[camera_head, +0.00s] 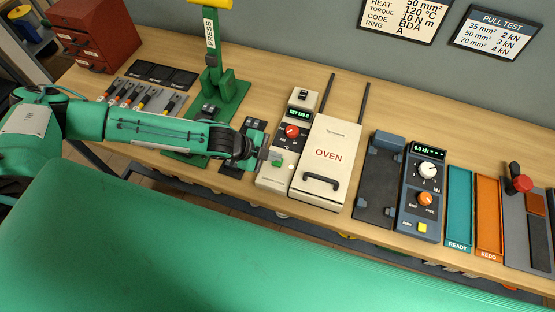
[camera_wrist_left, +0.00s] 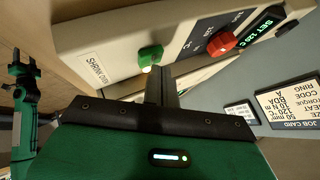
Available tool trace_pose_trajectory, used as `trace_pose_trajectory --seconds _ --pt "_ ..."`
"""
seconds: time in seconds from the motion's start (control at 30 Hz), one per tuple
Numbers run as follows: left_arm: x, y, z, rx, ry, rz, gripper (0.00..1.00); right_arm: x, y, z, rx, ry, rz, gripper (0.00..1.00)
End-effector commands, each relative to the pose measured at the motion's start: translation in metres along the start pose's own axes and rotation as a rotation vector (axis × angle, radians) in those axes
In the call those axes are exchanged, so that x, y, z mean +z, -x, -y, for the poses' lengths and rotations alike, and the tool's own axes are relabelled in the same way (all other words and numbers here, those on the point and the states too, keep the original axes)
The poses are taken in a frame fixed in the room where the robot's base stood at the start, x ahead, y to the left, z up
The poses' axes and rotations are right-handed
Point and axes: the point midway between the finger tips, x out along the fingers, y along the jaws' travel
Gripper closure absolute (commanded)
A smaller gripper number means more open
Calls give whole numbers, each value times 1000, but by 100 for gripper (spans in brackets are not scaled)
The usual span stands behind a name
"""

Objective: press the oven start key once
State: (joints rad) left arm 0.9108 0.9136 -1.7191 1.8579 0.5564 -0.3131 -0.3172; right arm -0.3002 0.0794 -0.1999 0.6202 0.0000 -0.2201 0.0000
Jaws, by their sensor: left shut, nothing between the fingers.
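The oven start key is a green key (camera_head: 277,162) at the near end of the cream oven control panel (camera_head: 270,180). It also shows in the left wrist view (camera_wrist_left: 150,55), with a small lit lamp beside it. A red knob (camera_head: 292,131) and a dark display (camera_head: 299,112) sit farther up the panel; in the left wrist view the display reads SET 120. My left gripper (camera_head: 263,154) is shut and empty, its fingers pointing at the key from the left. In the left wrist view the fingertips (camera_wrist_left: 161,70) are close to the key; I cannot tell whether they touch.
The cream oven (camera_head: 329,150) with a black handle stands right of the panel. A green press (camera_head: 215,80) stands behind my left arm. A blue tester (camera_head: 421,190) and teal and orange trays (camera_head: 458,210) are to the right. Several tools lie at the left.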

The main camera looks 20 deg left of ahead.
Motion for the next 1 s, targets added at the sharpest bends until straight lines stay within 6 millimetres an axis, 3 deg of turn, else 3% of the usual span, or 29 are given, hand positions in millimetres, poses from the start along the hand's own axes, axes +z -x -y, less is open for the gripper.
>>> trace_pose_trajectory --seconds 1.0 --pt "4 -6 -4 0 0 -1 100 0 -2 0 0 0 0 48"
